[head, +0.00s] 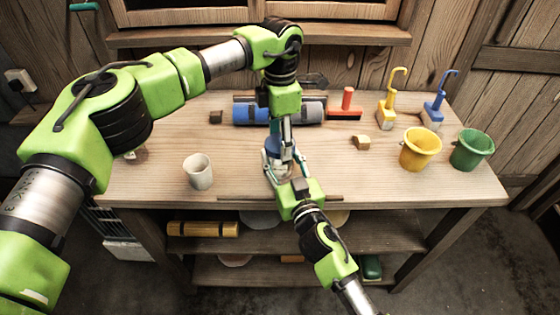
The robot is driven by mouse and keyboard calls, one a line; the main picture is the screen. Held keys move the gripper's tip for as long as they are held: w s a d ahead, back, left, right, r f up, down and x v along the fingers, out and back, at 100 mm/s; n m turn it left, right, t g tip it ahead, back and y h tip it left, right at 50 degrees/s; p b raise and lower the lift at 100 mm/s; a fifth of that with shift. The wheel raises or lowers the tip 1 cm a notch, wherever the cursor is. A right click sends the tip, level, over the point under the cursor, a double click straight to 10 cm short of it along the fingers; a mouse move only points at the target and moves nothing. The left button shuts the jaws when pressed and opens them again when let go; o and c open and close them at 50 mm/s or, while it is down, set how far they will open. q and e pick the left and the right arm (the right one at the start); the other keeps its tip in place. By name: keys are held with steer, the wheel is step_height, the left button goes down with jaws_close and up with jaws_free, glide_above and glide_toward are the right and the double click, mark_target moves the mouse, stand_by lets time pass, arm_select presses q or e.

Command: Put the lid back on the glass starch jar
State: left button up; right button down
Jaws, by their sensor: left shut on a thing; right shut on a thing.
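The glass starch jar (278,170) stands near the front middle of the table, mostly hidden by my grippers. My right gripper (279,172) reaches in from the front and is shut around the jar's body. A blue lid (272,147) shows at the top of the jar. My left gripper (285,150) points down from above and is shut on the lid. The lid is directly over the jar; whether it touches the rim or is seated cannot be told, as the fingers cover the join.
A white cup (198,171) stands left on the wooden table (320,180). Yellow (420,150) and green (471,150) buckets stand right.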

arm_select(q)
steer(key=m, duration=0.3)
steer(key=shift+m, duration=0.3)
steer(key=m, duration=0.4)
steer(key=o, duration=1.3)
step_height(320, 180, up, 12)
arm_select(e)
steer(key=c, duration=1)
jaws_free()
steer(key=shift+c, duration=0.2)
